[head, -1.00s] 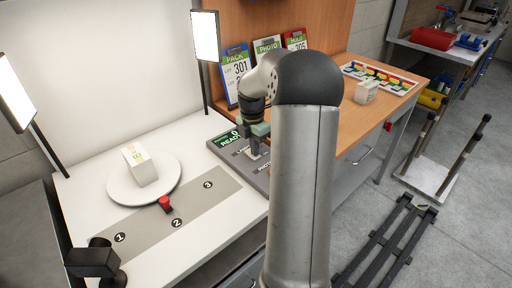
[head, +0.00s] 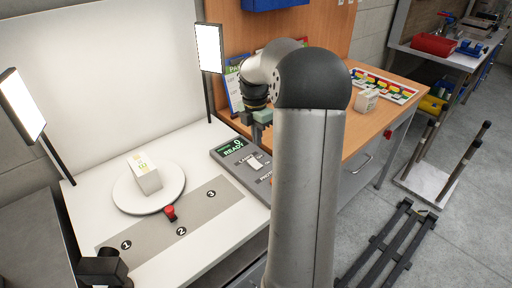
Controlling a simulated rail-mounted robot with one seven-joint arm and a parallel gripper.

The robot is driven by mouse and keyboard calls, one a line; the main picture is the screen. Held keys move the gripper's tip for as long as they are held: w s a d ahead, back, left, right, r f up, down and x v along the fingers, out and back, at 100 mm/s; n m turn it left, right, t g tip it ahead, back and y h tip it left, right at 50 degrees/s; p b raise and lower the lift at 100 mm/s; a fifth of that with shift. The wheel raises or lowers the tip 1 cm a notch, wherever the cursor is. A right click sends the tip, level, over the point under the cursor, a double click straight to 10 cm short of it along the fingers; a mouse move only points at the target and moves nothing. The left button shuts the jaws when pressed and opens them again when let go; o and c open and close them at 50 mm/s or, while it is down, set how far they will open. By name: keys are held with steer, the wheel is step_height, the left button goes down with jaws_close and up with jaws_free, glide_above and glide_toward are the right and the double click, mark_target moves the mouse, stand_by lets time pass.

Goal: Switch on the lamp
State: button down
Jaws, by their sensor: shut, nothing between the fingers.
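Two upright lamp panels show bright white faces, the left lamp (head: 22,104) and the right lamp (head: 209,48), each on a dark post. A grey control box (head: 235,167) with a green display reading READY lies at the right end of the white table. A pale switch (head: 255,162) sits on its top near small lettering, partly unreadable. My gripper (head: 262,132) is shut and empty, above and behind the box, apart from the switch. My arm hides part of the box's right side and much of the fingers.
A white carton (head: 145,173) stands on a round white turntable (head: 126,198) with a red knob (head: 170,213) in front. A black camera-like device (head: 100,268) is at the front left. Clipboards (head: 233,90) stand behind my gripper.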

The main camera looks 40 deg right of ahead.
steer(key=r, duration=0.5)
steer(key=shift+s+r, duration=0.25)
steer(key=shift+s, duration=0.05)
steer(key=s+a+f+m, duration=0.1)
steer(key=s+a+m, duration=0.25)
steer(key=a, duration=0.45)
steer(key=s+a+m, duration=0.3)
steer(key=a+m, duration=0.1)
steer(key=a, duration=0.5)
steer(key=s+a+f+m, duration=0.3)
steer(key=s+a+m, duration=0.2)
steer(key=s, duration=0.2)
steer(key=s+a+f+m+t, duration=0.1)
steer(key=s+a+f+m, duration=0.2)
steer(key=s+a+m, duration=0.3)
steer(key=shift+s+f, duration=0.4)
steer(key=shift+s, duration=0.5)
